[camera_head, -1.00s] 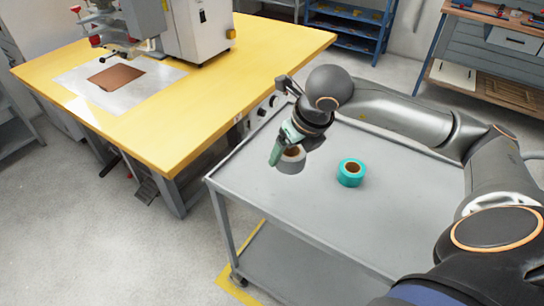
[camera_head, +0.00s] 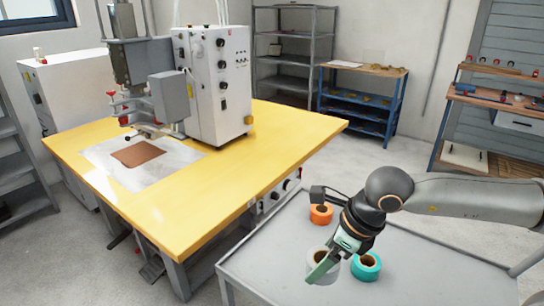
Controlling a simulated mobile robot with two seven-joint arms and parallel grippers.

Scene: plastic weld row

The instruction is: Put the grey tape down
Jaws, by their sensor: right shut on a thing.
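My right gripper (camera_head: 326,266) is shut on the grey tape (camera_head: 318,272), a grey roll with a brown core. It comes down over the grey cart (camera_head: 258,262) in the camera_head view, with one greenish finger in front of the roll. I cannot tell whether the roll touches the cart top. The finger hides part of the roll. My left gripper is not in view.
A teal tape roll (camera_head: 369,270) stands close on the right of the grey roll. An orange tape roll (camera_head: 320,216) stands behind the gripper. A yellow table (camera_head: 230,165) with a machine (camera_head: 214,85) borders the cart on the left. Bare cart top lies to the right.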

